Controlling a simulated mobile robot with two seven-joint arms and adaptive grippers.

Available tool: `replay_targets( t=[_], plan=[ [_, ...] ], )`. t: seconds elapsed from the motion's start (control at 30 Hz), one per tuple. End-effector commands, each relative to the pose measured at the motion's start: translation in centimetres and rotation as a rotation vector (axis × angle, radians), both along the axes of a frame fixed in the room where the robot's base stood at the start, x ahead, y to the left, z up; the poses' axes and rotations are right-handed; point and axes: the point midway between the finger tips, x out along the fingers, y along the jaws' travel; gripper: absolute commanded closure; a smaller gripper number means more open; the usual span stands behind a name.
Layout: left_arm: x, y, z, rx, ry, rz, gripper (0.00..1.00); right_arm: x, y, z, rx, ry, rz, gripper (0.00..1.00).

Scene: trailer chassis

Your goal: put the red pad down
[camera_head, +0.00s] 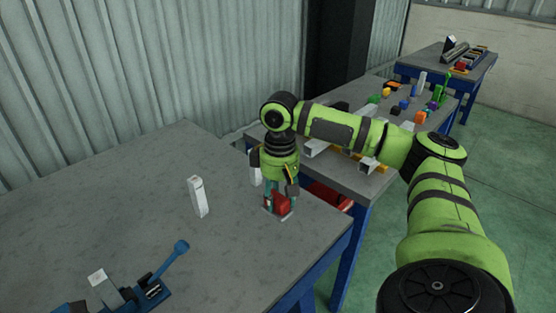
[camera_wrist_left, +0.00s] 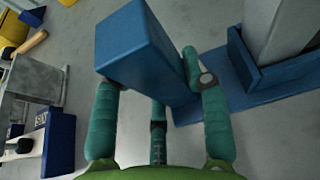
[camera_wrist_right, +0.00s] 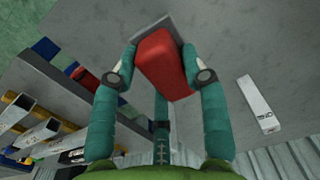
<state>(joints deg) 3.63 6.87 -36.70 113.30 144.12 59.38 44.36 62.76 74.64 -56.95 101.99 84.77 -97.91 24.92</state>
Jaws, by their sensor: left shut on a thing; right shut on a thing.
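The red pad (camera_head: 278,204) is at the near right corner of the grey table (camera_head: 120,205), by a small grey plate (camera_head: 286,214). My right gripper (camera_head: 280,187) points down and is shut on the pad. In the right wrist view, the red pad (camera_wrist_right: 161,65) sits between the fingers, with the grey plate (camera_wrist_right: 160,27) at its far end. I cannot tell whether the plate touches the tabletop.
A white block (camera_head: 198,197) stands left of my right gripper. A blue clamp-like device (camera_head: 150,285) is at the near left. A second table (camera_head: 335,175) with profiles and coloured parts stands behind my right arm. The tabletop between the white block and the pad is bare.

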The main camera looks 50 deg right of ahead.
Motion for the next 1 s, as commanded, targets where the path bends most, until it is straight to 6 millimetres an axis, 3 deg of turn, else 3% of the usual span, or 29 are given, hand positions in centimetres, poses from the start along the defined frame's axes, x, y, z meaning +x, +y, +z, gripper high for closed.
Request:
replay_targets(
  t=[0.2, 0.6, 1.0],
  plan=[
    [-0.1, 0.0, -0.1, -0.001, 0.002, -0.001, 1.0, -0.2, -0.1, -4.1, 0.0, 0.006, 0.0, 0.99],
    [0.0, 0.0, -0.1, -0.001, 0.002, 0.0, 1.0, -0.1, -0.1, -8.9, 0.0, 0.004, -0.001, 0.99],
    [0.0, 0.0, -0.1, -0.002, 0.002, 0.001, 1.0, -0.1, -0.1, -9.7, 0.0, 0.003, -0.001, 0.99]
  ],
)
